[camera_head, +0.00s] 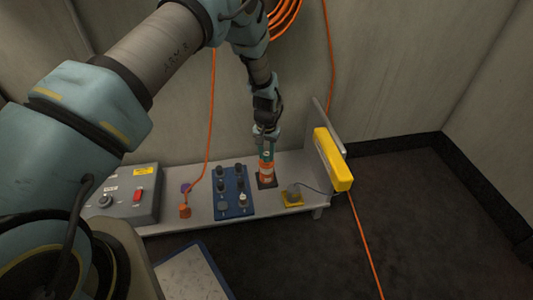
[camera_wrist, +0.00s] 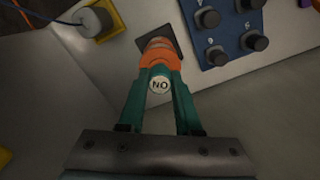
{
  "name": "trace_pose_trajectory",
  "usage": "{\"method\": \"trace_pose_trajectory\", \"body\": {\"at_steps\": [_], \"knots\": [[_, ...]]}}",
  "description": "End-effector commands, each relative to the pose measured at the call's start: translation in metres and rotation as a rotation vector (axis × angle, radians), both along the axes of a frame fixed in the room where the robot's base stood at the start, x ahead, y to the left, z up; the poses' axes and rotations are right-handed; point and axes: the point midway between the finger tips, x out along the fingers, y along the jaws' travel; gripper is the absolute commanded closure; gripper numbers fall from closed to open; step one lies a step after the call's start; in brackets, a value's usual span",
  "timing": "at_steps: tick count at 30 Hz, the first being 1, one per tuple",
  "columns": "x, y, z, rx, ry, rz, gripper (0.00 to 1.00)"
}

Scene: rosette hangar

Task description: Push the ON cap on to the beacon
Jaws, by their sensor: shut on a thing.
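My gripper (camera_head: 267,146) points down at the far part of the bench, and its teal fingers are shut on the ON cap. In the wrist view, the cap's round white label (camera_wrist: 160,85) lies between the fingers (camera_wrist: 158,88) and reads upside down. The orange beacon (camera_head: 266,179) stands below the fingers on a dark square base (camera_wrist: 174,28). In the wrist view the cap lines up with the beacon, with orange directly around and beyond the label. I cannot tell whether the cap is fully seated; the fingers hide the join.
A blue board (camera_head: 234,206) with several dark knobs stands left of the beacon. A yellow base with a grey cylinder (camera_head: 293,191) is at its right. A grey switch box (camera_head: 125,200), an orange plug (camera_head: 185,211) and a yellow box (camera_head: 333,160) are also near.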

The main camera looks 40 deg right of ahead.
Motion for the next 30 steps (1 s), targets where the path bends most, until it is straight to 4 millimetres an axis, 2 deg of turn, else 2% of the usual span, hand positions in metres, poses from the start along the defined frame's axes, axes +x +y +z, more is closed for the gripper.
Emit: {"method": "trace_pose_trajectory", "body": {"at_steps": [5,6,15,24,26,30], "knots": [[0.000,0.000,0.000,0.000,0.000,0.000,1.00],[0.000,0.000,0.000,0.000,0.000,0.000,0.66],[0.000,0.000,0.000,0.000,0.000,0.000,0.32],[0.000,0.000,0.002,0.000,0.000,0.000,0.32],[0.000,0.000,0.008,-0.001,-0.001,0.000,0.32],[0.000,-0.001,0.031,-0.002,-0.001,0.000,0.32]]}}
